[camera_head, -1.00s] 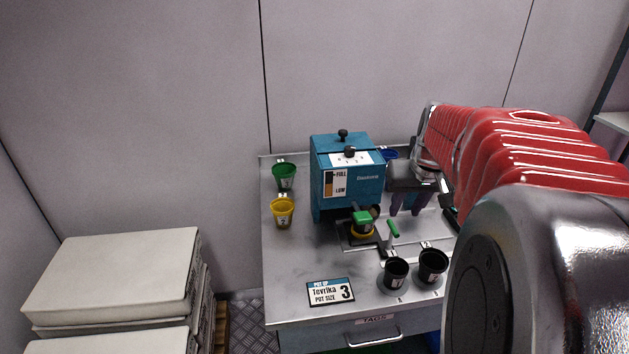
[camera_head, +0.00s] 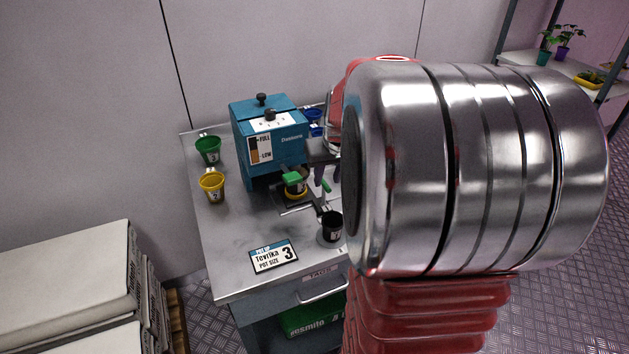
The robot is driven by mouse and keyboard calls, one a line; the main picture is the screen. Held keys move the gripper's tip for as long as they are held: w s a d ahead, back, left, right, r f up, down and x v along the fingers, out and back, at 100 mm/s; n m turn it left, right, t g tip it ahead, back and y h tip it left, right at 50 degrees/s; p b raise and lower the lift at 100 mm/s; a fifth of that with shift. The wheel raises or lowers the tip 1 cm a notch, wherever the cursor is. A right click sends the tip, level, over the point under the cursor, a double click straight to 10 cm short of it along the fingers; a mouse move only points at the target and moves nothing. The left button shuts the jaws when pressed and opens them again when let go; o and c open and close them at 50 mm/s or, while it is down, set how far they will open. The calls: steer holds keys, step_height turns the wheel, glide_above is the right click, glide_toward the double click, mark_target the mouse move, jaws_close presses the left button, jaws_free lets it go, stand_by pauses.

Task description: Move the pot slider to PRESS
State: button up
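The blue pot press (camera_head: 268,143) stands on the metal bench. At its front foot, a yellow-rimmed pot (camera_head: 297,191) sits on the dark slider plate (camera_head: 291,204), with a green piece (camera_head: 292,179) over it. A green-tipped handle (camera_head: 327,186) stands to the right of this pot. I cannot read a PRESS mark here. My gripper (camera_head: 321,173) is beside the press's right side, behind and above the green handle. My arm hides much of it, so its opening and any contact with the handle are unclear.
A green pot (camera_head: 208,150) and a yellow pot (camera_head: 212,187) stand at the bench's left, a blue pot (camera_head: 313,116) behind the press. A black pot (camera_head: 331,226) is at the front. A size 3 sign (camera_head: 274,256) lies at the front edge. White stacks (camera_head: 75,280) stand left.

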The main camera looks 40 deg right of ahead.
mark_target(326, 184)
steer(key=shift+x, duration=3.2)
steer(key=shift+c, duration=0.3)
jaws_close()
